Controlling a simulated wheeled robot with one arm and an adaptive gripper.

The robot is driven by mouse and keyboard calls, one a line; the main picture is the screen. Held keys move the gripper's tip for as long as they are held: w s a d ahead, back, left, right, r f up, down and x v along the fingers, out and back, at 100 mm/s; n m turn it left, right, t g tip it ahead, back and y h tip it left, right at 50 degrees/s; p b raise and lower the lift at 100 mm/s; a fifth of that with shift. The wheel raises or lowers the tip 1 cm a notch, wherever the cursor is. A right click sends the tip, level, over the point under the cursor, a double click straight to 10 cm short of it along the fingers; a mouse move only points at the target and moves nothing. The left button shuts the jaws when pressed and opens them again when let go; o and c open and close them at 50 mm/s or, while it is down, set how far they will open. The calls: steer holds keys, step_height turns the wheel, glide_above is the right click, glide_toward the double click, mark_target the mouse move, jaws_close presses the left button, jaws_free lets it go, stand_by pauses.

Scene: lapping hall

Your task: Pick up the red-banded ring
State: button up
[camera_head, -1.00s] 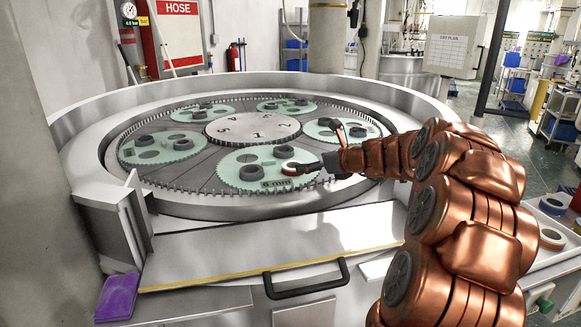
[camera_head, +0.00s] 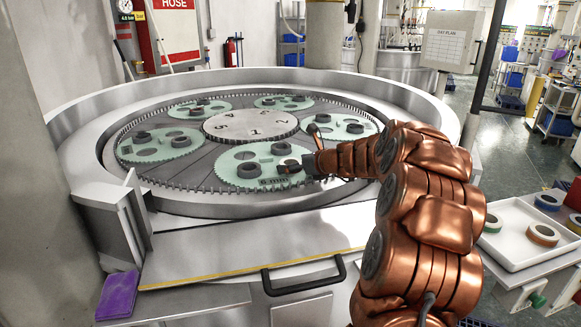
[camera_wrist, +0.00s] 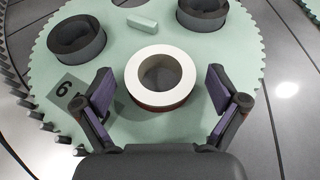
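The ring (camera_wrist: 160,103) with a white top and a reddish-brown band low on its side lies flat on a green toothed carrier in the wrist view. My gripper (camera_wrist: 159,80) is open around it, one purple-padded finger on each side. Gaps show between both fingers and the ring, and nothing is held. In the head view, my gripper (camera_head: 288,167) is low over the front carrier (camera_head: 232,178). I cannot make out the ring there; my gripper seems to hide it.
Two dark rings (camera_wrist: 77,40) (camera_wrist: 203,10) and a pale green block (camera_wrist: 142,21) share the carrier. A "6" label (camera_wrist: 68,93) is at left. In the head view, a white tray (camera_head: 510,249) with several coloured rings stands at right, and a purple pad (camera_head: 118,296) at front left.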

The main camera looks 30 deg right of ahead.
steer(key=c, duration=1.3)
steer(key=shift+c, duration=0.2)
steer(key=shift+r, duration=0.15)
